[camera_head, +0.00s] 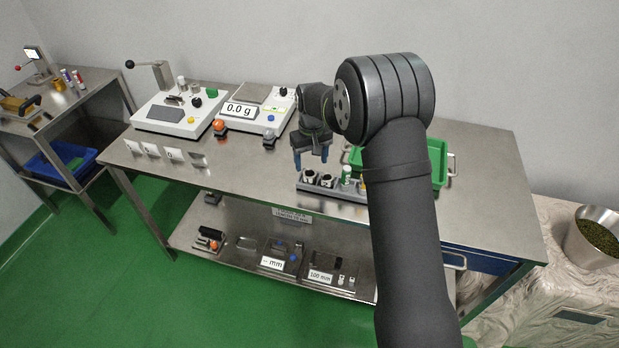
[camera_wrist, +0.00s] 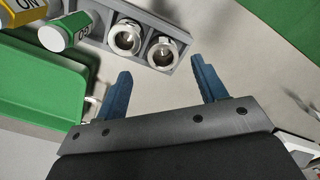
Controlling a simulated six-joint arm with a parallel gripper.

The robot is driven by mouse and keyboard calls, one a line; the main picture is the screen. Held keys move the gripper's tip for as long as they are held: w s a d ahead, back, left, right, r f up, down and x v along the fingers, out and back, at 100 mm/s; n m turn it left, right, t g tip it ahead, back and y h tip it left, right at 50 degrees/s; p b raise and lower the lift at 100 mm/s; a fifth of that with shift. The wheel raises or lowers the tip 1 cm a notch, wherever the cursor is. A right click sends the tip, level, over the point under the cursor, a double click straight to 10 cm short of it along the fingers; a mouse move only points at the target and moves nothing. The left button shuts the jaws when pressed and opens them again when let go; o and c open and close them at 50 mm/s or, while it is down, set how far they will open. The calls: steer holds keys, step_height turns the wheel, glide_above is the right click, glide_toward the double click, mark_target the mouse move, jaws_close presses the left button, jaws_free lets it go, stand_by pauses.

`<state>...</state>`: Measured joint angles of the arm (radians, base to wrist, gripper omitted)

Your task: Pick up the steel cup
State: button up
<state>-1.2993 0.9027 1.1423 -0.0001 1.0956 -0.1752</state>
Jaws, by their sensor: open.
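My gripper (camera_head: 311,158) is open and empty above the table, just over the near-left end of a grey rack (camera_head: 345,193). In the wrist view its two blue fingers (camera_wrist: 161,68) are spread apart. Two small round steel-looking cups, one (camera_wrist: 125,38) and another (camera_wrist: 165,53), sit side by side in the rack (camera_wrist: 150,17), apart from the fingers. They also show in the head view, as one (camera_head: 309,177) and the other (camera_head: 327,181). I cannot tell which cup the task means. My arm hides part of the rack in the head view.
A green tray (camera_head: 439,165) lies behind. A scale (camera_head: 262,104) and a white device (camera_head: 170,115) stand at the back left. A metal bucket (camera_head: 595,245) stands far right.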

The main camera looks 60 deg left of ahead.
mark_target(309, 169)
steer(key=f, duration=0.4)
steer(key=shift+s+a+f, duration=0.1)
steer(key=shift+a+f, duration=0.25)
steer(key=shift+f, duration=0.05)
steer(key=shift+c, duration=0.5)
steer(key=c, duration=1.1)
steer(key=shift+r, duration=0.15)
